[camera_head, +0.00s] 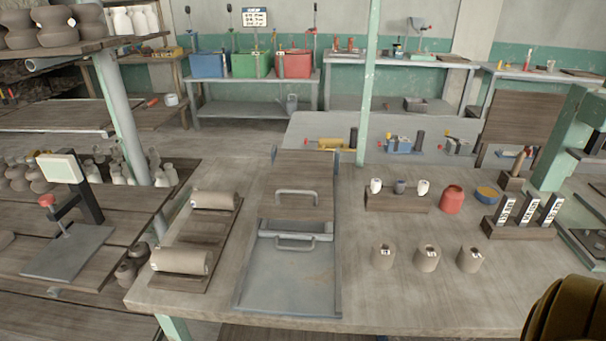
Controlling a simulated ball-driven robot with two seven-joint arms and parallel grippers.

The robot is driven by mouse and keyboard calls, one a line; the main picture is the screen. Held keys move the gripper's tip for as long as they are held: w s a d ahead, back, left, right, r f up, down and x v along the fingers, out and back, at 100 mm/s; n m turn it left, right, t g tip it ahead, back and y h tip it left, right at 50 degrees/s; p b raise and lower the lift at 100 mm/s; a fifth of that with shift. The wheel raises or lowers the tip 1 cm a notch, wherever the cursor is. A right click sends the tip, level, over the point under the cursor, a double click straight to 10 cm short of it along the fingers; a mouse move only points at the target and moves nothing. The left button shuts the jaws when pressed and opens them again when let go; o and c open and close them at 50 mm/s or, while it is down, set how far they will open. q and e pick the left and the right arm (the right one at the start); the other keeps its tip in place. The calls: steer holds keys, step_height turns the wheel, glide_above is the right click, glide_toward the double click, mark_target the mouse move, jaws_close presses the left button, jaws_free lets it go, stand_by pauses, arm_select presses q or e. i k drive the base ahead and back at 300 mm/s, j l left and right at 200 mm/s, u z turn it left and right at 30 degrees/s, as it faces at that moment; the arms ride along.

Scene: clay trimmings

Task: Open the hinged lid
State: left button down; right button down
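A brown wooden lid (297,169) with a grey bar handle (297,193) lies at the back of a grey metal tray-like box (287,284) in the middle of the workbench. A second grey handle (295,247) sits just in front of the lid's front edge. Small upright brackets stand at the lid's far corners. The lid looks flat or nearly flat; I cannot tell what is under it. The front part of the grey box is bare. Neither gripper's fingers show in the head view.
Left of the box, two clay rolls (180,261) lie on a wooden board (203,232). To the right are three clay cups (427,258), a rack of small cups (398,201), a red jar (452,199) and a labelled block (518,228). A green post (370,80) rises behind.

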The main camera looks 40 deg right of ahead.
mark_target(300, 184)
steer(key=z, duration=1.15)
